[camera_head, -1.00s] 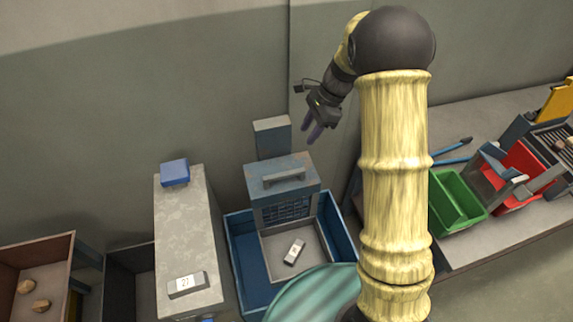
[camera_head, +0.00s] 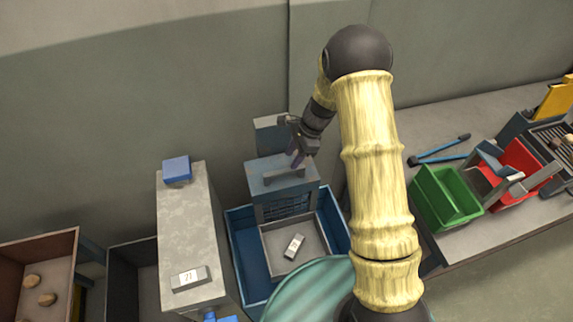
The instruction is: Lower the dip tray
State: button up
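A blue-grey block with a bar handle (camera_head: 284,175) on top stands at the back of a blue open tank (camera_head: 244,262). A shallow grey tray (camera_head: 272,256) sits in the tank in front of the block, with a small pale labelled piece (camera_head: 294,246) in it. I cannot tell for sure which part is the dip tray. My gripper (camera_head: 297,160) points down at the right end of the bar handle. Its fingers overlap the handle in the picture, and contact or finger gap cannot be made out.
A tall grey column (camera_head: 191,232) with a blue block (camera_head: 176,169) and a labelled plate (camera_head: 190,278) stands left of the tank. A brown bin (camera_head: 46,258) is further left. The right bench holds a green bin (camera_head: 445,197), a red bin (camera_head: 519,168) and blue-handled tools (camera_head: 440,157).

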aim_at(285, 170)
jog(key=p+x, duration=0.1)
jog(key=x, duration=0.4)
jog(key=shift+a+f, duration=0.15)
jog(key=shift+f, duration=0.25)
grip_shut()
